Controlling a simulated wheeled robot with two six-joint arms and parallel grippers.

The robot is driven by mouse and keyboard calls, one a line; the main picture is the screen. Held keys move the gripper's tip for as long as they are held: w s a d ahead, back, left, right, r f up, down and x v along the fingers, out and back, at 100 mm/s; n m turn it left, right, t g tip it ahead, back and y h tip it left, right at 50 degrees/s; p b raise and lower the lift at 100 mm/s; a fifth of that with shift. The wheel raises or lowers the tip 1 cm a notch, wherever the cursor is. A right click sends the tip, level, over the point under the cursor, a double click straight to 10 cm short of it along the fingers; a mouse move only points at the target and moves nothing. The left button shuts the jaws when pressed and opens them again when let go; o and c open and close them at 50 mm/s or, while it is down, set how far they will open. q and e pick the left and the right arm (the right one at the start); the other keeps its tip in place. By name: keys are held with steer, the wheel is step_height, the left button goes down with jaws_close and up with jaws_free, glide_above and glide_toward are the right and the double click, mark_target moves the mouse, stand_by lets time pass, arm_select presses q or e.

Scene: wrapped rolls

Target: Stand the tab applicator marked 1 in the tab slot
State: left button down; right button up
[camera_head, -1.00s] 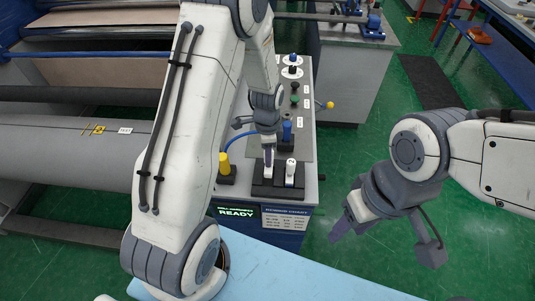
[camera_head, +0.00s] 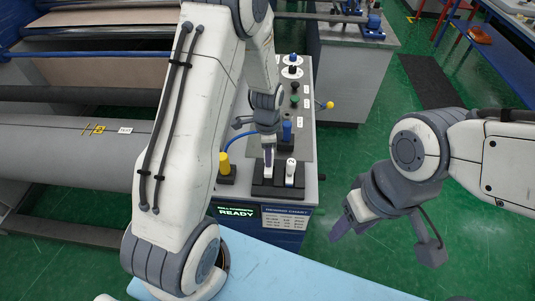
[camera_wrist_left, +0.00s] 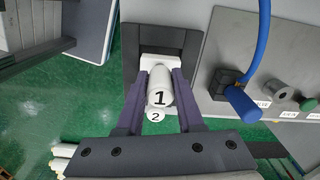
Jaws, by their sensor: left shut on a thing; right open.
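The tab applicator marked 1 (camera_wrist_left: 160,97) is a white cylinder between the two fingers of my left gripper (camera_wrist_left: 158,90), which is shut on it. In the head view my left gripper (camera_head: 268,157) points down over the black block (camera_head: 262,190) at the bench's near end. A second white piece, marked 2 (camera_wrist_left: 155,116), shows just below the 1 in the wrist view. In the head view it stands upright on the block (camera_head: 290,172), right of the gripper. I cannot tell whether the held applicator's foot touches the block. My right gripper (camera_head: 346,222) is open and empty.
A yellow-topped piece (camera_head: 224,165) stands left of the block. A blue-handled tool (camera_head: 287,130) with a blue cable stands behind it. Dark and green knobs (camera_head: 295,101) line the grey panel farther back. A large grey roll (camera_head: 70,152) lies at left.

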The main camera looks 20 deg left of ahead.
arm_select(q)
steer(key=shift+f+b, duration=1.6)
steer(key=shift+f, duration=0.55)
steer(key=shift+c, duration=2.3)
jaws_free()
step_height(320, 180, up, 9)
steer(key=shift+r+b, duration=0.15)
steer(key=shift+b, duration=0.9)
steer(key=shift+r, duration=0.65)
